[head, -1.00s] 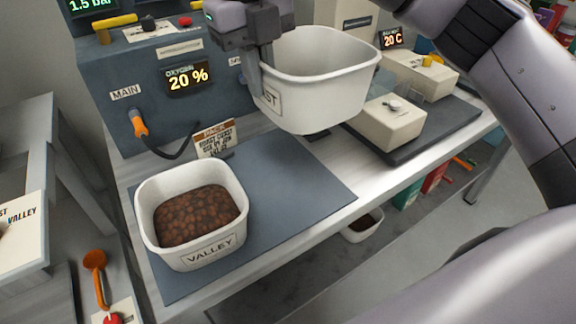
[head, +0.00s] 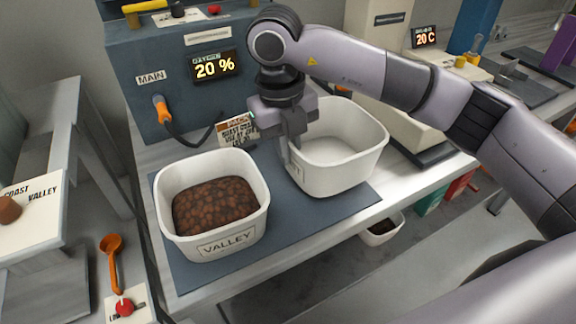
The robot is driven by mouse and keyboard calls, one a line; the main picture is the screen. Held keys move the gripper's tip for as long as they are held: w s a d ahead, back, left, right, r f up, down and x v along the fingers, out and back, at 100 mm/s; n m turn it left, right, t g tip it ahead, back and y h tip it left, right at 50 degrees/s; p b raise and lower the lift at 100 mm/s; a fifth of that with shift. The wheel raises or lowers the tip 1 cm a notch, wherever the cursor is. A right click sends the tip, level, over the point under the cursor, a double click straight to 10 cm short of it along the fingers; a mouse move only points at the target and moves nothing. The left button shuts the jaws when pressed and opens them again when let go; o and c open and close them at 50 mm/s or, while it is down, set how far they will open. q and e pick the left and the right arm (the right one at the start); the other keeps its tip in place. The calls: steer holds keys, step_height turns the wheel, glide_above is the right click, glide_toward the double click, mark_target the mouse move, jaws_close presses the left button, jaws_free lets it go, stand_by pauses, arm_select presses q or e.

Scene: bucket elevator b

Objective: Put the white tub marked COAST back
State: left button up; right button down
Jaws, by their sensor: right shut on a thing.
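The white tub (head: 345,165) is at the right part of the blue-grey mat (head: 300,222), upright, and looks empty inside. My right gripper (head: 290,155) is shut on its left wall, coming down from above. The gripper covers most of the tub's label. The tub's base is at or just above the mat; I cannot tell whether it touches. My left gripper is not in view.
A white tub marked VALLEY (head: 228,243), holding brown pieces, stands close on the left. Another small tub (head: 380,236) sits below the bench's front edge.

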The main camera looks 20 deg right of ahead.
step_height(320, 180, down, 4)
steer(key=shift+f, duration=0.25)
steer(key=shift+f, duration=0.25)
steer(key=c, duration=1.3)
jaws_free()
steer(key=shift+r, duration=0.1)
steer(key=shift+o, duration=0.2)
steer(key=shift+r, duration=0.1)
